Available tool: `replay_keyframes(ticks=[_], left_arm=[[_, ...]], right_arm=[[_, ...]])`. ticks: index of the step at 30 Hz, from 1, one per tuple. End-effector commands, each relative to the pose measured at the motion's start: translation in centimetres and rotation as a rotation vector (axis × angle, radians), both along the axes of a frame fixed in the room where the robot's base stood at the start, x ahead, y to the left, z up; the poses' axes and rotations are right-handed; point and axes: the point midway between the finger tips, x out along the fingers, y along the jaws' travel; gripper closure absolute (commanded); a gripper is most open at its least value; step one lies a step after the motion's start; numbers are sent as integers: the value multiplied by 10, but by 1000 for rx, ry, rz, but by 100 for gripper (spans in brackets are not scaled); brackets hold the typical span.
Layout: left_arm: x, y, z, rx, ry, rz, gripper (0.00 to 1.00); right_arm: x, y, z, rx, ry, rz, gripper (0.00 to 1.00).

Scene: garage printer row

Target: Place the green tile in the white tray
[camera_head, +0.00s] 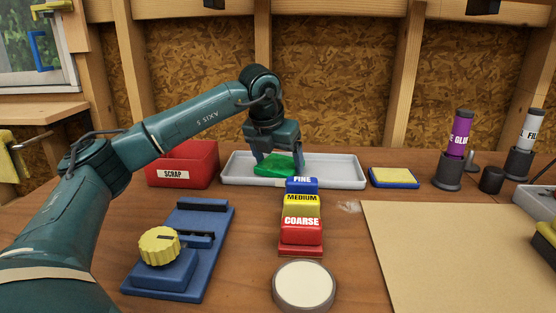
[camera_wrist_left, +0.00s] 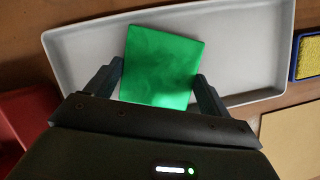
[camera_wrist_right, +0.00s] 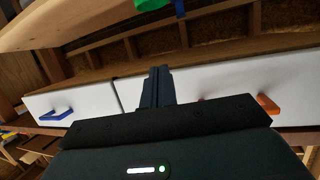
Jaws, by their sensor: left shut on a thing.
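The green tile (camera_head: 273,168) is between the fingers of my left gripper (camera_head: 279,164), which is shut on it. In the left wrist view the tile (camera_wrist_left: 162,62) looks square and flat, with a finger at each side edge. It is over the left half of the white tray (camera_head: 335,172), whose bare right part shows in the left wrist view (camera_wrist_left: 245,50). I cannot tell whether the tile touches the tray floor. My right gripper (camera_wrist_right: 157,75) shows only in the right wrist view, its fingers together and empty.
A red scrap bin (camera_head: 182,165) stands left of the tray and a yellow-topped blue pad (camera_head: 394,177) right of it. In front are the fine, medium and coarse blocks (camera_head: 302,207), a blue jig with yellow knob (camera_head: 178,251) and a round pale-topped disc (camera_head: 303,285).

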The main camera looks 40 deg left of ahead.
Motion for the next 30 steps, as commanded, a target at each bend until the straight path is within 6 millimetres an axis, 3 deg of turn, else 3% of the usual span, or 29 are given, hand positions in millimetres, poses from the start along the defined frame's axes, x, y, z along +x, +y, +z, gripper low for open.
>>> replay_keyframes(ticks=[5, 6, 13, 23, 30], left_arm=[[0, 0, -3, 0, 0, 0, 44], [0, 0, -3, 0, 0, 0, 18], [0, 0, -2, 0, 0, 0, 0], [-1, -1, 6, -1, -1, 0, 0], [-18, -3, 50, -1, -5, -1, 0]], right_arm=[[0, 0, -1, -3, -1, 1, 100], [0, 0, -1, -4, 0, 1, 100], [-1, -1, -2, -6, 3, 2, 100], [-1, -1, 3, -1, -1, -2, 100], [-2, -4, 11, 11, -2, -12, 100]])
